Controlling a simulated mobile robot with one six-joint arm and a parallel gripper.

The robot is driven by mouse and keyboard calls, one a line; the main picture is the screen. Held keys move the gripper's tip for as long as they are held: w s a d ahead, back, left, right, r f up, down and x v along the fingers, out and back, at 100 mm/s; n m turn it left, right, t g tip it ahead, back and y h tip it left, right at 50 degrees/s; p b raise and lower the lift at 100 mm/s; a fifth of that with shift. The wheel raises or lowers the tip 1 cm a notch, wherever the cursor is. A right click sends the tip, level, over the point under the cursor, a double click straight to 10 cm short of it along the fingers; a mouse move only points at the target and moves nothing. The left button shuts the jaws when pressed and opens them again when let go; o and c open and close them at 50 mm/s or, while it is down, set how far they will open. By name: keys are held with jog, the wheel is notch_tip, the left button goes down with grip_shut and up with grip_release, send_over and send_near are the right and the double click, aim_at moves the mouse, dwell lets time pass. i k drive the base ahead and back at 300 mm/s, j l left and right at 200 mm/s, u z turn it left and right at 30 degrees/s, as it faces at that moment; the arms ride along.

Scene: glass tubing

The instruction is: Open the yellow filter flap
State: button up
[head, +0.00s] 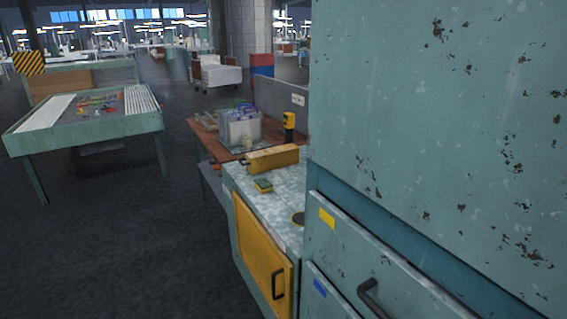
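A yellow flap (258,252) is set in the front of the low green cabinet, at the lower middle of the head view. It looks shut, flush with the cabinet front. Its dark bar handle (278,284) sits upright near its right edge. The cabinet has a pale mottled top (262,199). A long yellow box (272,158) stands at the back of that top. My gripper is not in view.
A tall chipped green cabinet (440,110) fills the right side; its drawer front (345,245) has a dark handle (370,297). A green sorting table (85,133) stands left. The dark floor (120,260) before the flap is clear.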

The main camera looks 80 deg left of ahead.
aim_at(258, 162)
jog(key=u, duration=3)
jog(key=i+j, duration=0.15)
jog(key=i, duration=0.55)
jog(key=i+j, duration=0.15)
jog(key=i, duration=0.55)
jog(key=i+j, duration=0.2)
jog(key=i, duration=0.45)
jog(key=i+j, duration=0.15)
jog(key=i, duration=0.55)
jog(key=i+j, duration=0.15)
jog(key=i, duration=0.55)
